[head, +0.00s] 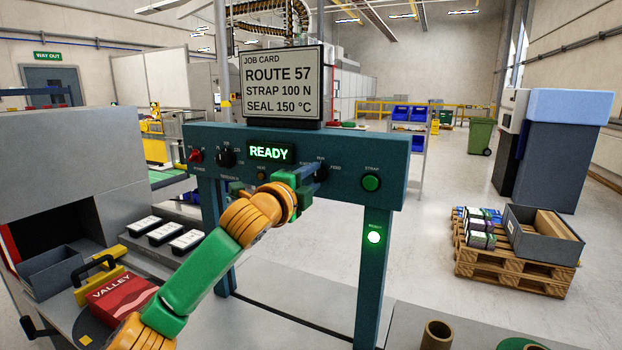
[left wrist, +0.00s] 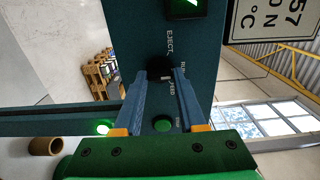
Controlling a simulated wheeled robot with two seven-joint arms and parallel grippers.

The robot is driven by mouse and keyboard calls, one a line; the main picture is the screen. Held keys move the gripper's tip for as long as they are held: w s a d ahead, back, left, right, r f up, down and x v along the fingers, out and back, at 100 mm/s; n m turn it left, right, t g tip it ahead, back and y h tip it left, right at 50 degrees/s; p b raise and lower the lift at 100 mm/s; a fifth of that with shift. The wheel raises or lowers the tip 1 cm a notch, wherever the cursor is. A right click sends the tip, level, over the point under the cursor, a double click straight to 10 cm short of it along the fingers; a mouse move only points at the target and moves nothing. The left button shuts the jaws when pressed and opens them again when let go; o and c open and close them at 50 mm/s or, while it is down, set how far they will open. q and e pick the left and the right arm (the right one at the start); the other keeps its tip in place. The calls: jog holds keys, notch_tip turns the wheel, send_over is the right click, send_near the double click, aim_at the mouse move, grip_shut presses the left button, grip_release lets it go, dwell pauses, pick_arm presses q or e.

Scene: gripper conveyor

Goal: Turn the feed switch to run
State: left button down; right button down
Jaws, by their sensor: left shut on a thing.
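The feed switch (head: 321,173) is a black rotary knob on the teal control panel (head: 395,160), under the job card. My left gripper (head: 312,175) reaches it from the lower left and is shut on the knob. In the left wrist view the black knob of the feed switch (left wrist: 158,66) sits between the two blue fingertips of my left gripper (left wrist: 160,76). The labels EJECT, FEED and a partly hidden RUN show around it. The fingers hide part of the knob, and I cannot tell its exact setting. My right gripper is not in view.
The panel display (head: 269,152) reads READY in green. A green STRAP button (head: 371,183) is right of the switch. Another black knob (head: 227,157) and a red switch (head: 196,156) are on the left. A red VALLEY box (head: 122,298) lies at lower left.

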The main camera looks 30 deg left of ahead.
pick_arm(q)
jog(key=shift+r, duration=0.1)
jog(key=c, duration=0.6)
grip_release()
jog(key=shift+o, duration=0.6)
jog(key=shift+w, duration=0.1)
jog(key=s+b, duration=0.3)
jog(key=s, duration=0.4)
jog(key=shift+s+d, duration=0.15)
jog(key=shift+d, duration=0.1)
